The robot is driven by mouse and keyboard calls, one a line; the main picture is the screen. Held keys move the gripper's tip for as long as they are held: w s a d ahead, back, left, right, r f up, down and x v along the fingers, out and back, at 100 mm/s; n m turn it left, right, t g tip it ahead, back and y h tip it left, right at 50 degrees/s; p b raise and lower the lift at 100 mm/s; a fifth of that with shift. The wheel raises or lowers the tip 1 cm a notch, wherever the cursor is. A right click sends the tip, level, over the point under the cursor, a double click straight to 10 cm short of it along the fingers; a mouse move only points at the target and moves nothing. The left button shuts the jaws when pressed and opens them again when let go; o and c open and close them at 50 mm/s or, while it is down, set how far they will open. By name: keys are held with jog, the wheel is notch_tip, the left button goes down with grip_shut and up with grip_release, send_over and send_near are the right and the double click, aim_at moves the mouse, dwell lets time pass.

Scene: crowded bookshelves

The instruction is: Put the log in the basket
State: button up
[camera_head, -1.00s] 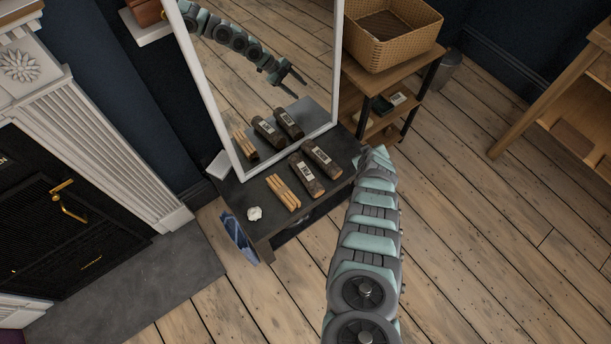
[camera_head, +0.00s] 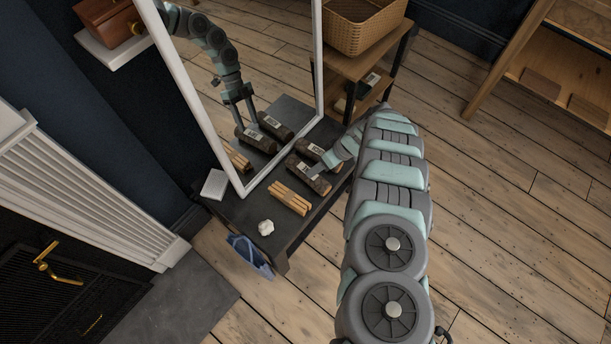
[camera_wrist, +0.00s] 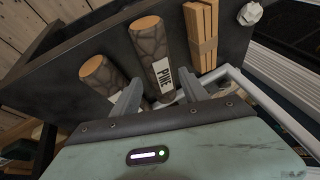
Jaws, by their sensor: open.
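Two brown bark logs lie on a dark low table in front of a mirror. The nearer log (camera_head: 301,171), beside the bundled sticks, shows a "PINE" label in the wrist view (camera_wrist: 148,38). The other log (camera_head: 325,154) lies beside it; it also shows in the wrist view (camera_wrist: 104,78). My gripper (camera_head: 318,170) is low over the nearer log. In the wrist view my gripper (camera_wrist: 160,88) is open, its fingers on either side of the PINE log; I cannot tell whether they touch it. The woven basket (camera_head: 352,39) stands on a wooden shelf unit behind, right of the mirror.
The bundle of sticks (camera_head: 290,198) and a white crumpled lump (camera_head: 266,228) lie on the table (camera_head: 243,208). The white-framed mirror (camera_head: 319,60) rises directly behind the logs, close to my gripper. Wooden floor (camera_head: 500,200) is open to the right.

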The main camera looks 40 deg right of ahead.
jog(key=b+x, duration=0.4)
jog(key=x, duration=0.2)
jog(key=shift+f, duration=0.15)
jog(key=shift+w+d, duration=0.1)
jog(key=shift+d, duration=0.05)
jog(key=shift+r, duration=0.2)
grip_shut()
